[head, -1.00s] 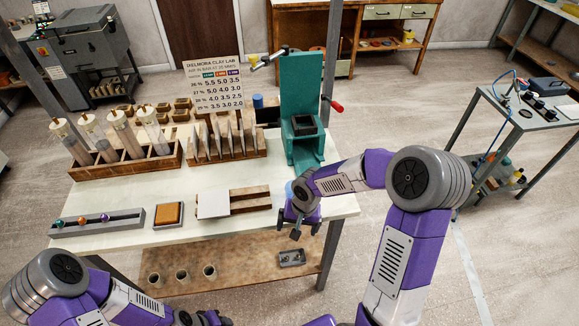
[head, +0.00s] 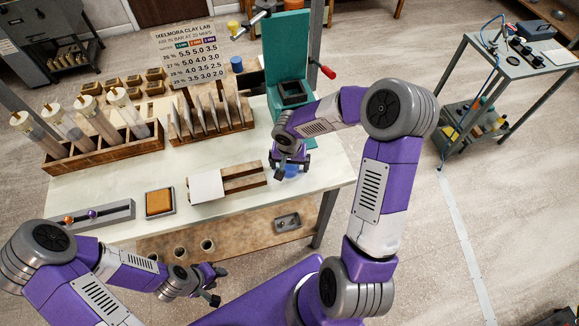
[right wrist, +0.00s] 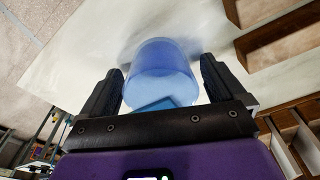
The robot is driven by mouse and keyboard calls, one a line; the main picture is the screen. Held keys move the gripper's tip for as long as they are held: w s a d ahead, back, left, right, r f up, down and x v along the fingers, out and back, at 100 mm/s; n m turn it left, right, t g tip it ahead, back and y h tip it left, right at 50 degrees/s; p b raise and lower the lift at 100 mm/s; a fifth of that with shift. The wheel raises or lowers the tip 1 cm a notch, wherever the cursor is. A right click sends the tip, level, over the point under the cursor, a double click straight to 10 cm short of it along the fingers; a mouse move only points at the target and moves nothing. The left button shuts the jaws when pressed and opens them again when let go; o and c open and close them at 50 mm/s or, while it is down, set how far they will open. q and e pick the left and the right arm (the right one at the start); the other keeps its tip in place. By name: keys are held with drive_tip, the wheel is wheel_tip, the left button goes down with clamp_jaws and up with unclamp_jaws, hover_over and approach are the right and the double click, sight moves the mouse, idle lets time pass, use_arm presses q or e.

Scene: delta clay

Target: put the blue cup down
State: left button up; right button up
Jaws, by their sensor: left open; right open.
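The blue cup (head: 291,171) is at the right end of the pale worktable, just under my right gripper (head: 289,164), which partly hides it. In the right wrist view the translucent blue cup (right wrist: 160,70) is between the two dark fingers of the open right gripper (right wrist: 161,78). Gaps show between the cup and both fingers. The cup appears to stand on the pale tabletop. My left gripper (head: 216,285) is open and empty in front of the table, low in the head view.
A teal press (head: 288,50) with a red-knobbed lever stands behind the right gripper. A wooden block (head: 244,178) with a white sheet (head: 206,187) lies left of the cup. A slotted rack (head: 212,130) stands farther back. Clear tabletop (head: 120,185) lies at front left.

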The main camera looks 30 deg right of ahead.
drive_tip(key=shift+c, duration=0.4)
drive_tip(key=c, duration=1)
